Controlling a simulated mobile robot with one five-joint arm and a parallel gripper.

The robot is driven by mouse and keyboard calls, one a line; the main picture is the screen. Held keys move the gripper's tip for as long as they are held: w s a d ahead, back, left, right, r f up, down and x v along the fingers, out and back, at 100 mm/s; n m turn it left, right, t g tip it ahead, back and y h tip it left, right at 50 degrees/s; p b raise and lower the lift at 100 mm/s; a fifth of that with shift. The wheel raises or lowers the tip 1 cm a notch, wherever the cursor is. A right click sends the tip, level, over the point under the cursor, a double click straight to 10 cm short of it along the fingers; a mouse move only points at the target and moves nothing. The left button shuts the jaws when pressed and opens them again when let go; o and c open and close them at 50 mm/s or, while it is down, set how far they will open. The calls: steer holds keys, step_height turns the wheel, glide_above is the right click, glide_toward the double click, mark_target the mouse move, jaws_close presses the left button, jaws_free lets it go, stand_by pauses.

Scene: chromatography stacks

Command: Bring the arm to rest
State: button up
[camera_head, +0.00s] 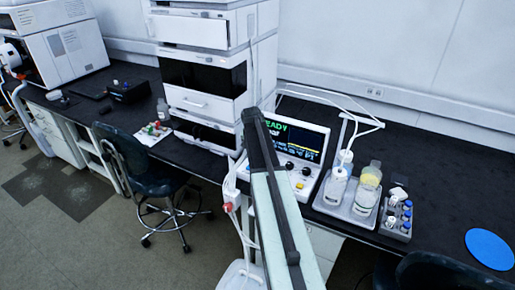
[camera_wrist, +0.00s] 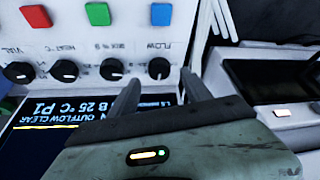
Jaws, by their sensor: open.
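The fingers cannot be made out there. Whether they touch the panel cannot be told.
A tall white stack (camera_head: 208,85) stands left of the instrument. A grey tray (camera_head: 336,205) with bottles and a vial rack (camera_head: 397,220) are to the right. A blue disc (camera_head: 489,248) lies on the right bench. A chair (camera_head: 140,165) stands before the bench.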

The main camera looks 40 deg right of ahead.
steer(key=p+v, duration=0.2)
steer(key=v, duration=0.2)
steer(key=shift+s+r+p, duration=0.1)
steer(key=shift+r+p, duration=0.15)
steer(key=shift+p, duration=0.15)
steer(key=shift+a, duration=0.15)
